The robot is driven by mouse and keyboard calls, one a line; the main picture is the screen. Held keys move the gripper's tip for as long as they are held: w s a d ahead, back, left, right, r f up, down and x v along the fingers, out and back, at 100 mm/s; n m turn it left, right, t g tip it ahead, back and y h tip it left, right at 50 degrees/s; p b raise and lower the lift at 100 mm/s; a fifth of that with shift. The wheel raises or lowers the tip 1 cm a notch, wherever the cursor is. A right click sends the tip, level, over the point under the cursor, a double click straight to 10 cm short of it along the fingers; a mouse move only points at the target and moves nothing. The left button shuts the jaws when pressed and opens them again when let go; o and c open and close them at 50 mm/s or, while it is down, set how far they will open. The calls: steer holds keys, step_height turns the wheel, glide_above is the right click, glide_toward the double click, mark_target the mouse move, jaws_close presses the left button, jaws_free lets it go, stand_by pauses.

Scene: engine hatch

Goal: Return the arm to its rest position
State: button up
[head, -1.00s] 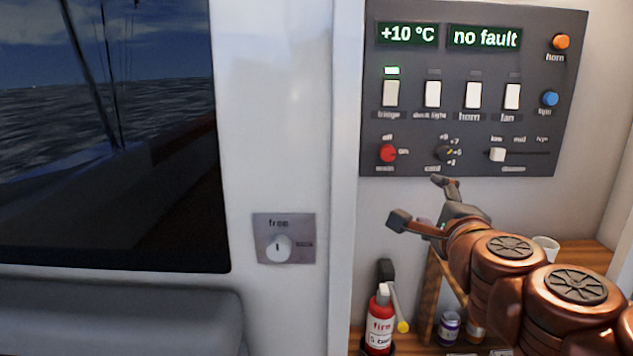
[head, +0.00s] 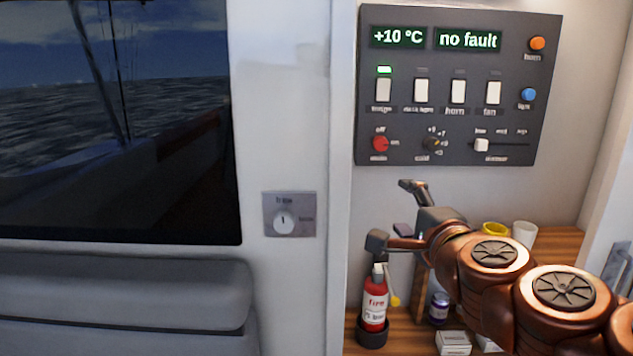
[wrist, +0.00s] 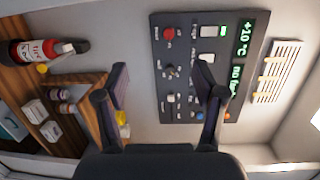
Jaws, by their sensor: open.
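My gripper (head: 394,213) is open and empty in the head view, its two fingers spread apart. It stands in front of the wall, below the dark control panel (head: 400,156), with its copper arm reaching in from the lower right. In the wrist view my gripper (wrist: 160,85) shows both fingers apart with nothing between them. The panel (wrist: 188,112) is seen sideways there, partly behind the right finger. Its displays read +10 °C and no fault, and a green lamp is lit over the leftmost switch.
A red fire extinguisher (head: 374,306) stands on the wooden shelf (head: 403,325) below the gripper. A jar (head: 438,308), a white box (head: 453,342), a yellow item (head: 494,229) and a white cup (head: 524,234) are near the arm.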

steer(key=s+a+f+n+g+y, duration=0.2)
steer(key=s+a+f+n+g, duration=0.35)
steer(key=f, duration=0.25)
steer(key=s+a+f+n+g+y, duration=0.2)
steer(key=s+a+f+n+g, duration=0.25)
steer(key=f+n, duration=0.3)
steer(key=s+d+f+n+g+h, duration=0.1)
steer(key=s+d+f+g+h, duration=0.1)
steer(key=s, duration=0.4)
steer(key=s+d+f+n+g+h, duration=0.1)
steer(key=s+d+f+g+h, duration=0.1)
steer(key=s+d+f+g, duration=0.2)
steer(key=s+d+f+n+g+h, duration=0.1)
steer(key=s+d+f+g+h, duration=0.1)
steer(key=s+d+f, duration=0.4)
steer(key=s+d+g, duration=0.1)
steer(key=s, duration=0.3)
steer(key=shift+s+d+f+n+h, duration=0.25)
steer(key=shift+d+n+h, duration=0.05)
steer(key=shift+h, duration=0.1)
steer(key=shift+c, duration=0.3)
